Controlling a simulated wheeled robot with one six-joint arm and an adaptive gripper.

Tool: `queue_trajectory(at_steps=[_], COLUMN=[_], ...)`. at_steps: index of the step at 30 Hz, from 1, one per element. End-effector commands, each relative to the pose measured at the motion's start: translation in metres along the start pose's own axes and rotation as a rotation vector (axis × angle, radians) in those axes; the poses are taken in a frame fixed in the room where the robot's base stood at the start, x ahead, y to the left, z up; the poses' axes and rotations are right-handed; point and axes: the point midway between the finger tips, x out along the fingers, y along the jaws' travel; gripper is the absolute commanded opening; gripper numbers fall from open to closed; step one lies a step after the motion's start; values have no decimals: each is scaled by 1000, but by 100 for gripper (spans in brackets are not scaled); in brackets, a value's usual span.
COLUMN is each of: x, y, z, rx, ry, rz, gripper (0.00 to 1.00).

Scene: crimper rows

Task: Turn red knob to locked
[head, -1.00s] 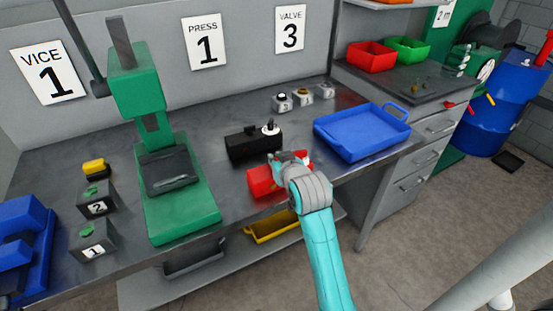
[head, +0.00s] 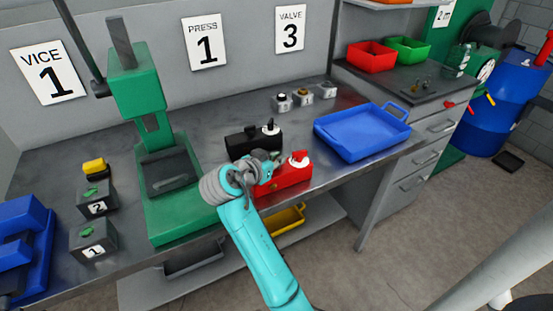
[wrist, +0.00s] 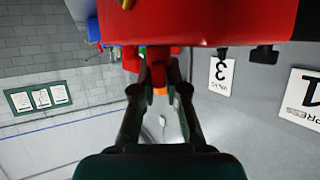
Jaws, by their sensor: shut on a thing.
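The red unit (head: 285,178) sits near the front edge of the bench. Its red knob (head: 301,157) sits on a white base at the unit's right end. My gripper (head: 286,162) comes in from the left, low over the unit, with its tips at the knob. In the wrist view the red unit's body (wrist: 210,20) fills the top, and the fingers (wrist: 160,62) are close together with red at their tips. The fingers are shut on the knob, though the contact is partly hidden. I cannot read the locked mark.
A black unit (head: 240,146) with a white-based knob stands just behind. A green press (head: 180,218) is at the left and a blue tray (head: 350,150) at the right. Small numbered blocks (head: 303,96) stand at the back. A yellow bin (head: 285,222) is below the bench.

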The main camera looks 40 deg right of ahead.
Motion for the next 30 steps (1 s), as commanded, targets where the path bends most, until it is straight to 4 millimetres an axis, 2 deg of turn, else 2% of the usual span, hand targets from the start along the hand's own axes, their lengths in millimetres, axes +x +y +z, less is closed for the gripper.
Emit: queue_trajectory(at_steps=[15, 30], x=[1, 1], y=[-1, 0], z=[0, 1], rx=[160, 213], ry=[-1, -2], rz=[392, 523], gripper=[0, 0])
